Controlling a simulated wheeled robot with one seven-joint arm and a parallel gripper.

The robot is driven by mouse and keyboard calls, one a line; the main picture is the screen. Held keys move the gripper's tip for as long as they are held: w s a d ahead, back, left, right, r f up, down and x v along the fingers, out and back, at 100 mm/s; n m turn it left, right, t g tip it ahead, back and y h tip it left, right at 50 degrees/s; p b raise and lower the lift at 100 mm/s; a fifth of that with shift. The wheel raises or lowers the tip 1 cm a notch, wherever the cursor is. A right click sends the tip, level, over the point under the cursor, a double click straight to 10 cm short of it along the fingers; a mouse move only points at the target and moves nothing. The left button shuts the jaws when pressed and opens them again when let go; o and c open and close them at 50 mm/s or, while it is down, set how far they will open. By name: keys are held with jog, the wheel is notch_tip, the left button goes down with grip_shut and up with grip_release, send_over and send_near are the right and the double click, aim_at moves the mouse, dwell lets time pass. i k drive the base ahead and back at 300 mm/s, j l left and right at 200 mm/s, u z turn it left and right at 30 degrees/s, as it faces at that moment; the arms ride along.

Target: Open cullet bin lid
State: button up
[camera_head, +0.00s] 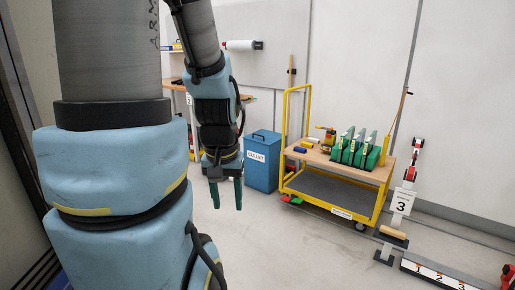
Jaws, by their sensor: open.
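The cullet bin (261,167) is a blue box on the floor against the far wall, with a white label reading "CULLET" on its front. Its blue lid (264,136) looks shut, with a small dark handle on top. My gripper (227,204) points down with two green fingers apart and nothing visible between them. It hangs in front of and to the left of the bin in the picture, nearer the camera. It does not appear to touch the bin. The bin's left edge is close to my wrist in the picture.
A yellow trolley (340,212) stands just right of the bin, with green racks (357,149) and small tools on its wooden top. A post with a "3" sign (402,202) stands further right. My arm covers much of the left.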

aim_at(265, 134)
jog(key=i, duration=1.85)
jog(key=i+l+u, duration=0.1)
jog(key=i, duration=0.85)
jog(key=i+l, duration=0.1)
jog(key=i, duration=0.8)
jog(key=i+l+u, duration=0.1)
jog(key=i, duration=0.85)
jog(key=i+u, duration=0.25)
jog(key=i+l, duration=0.05)
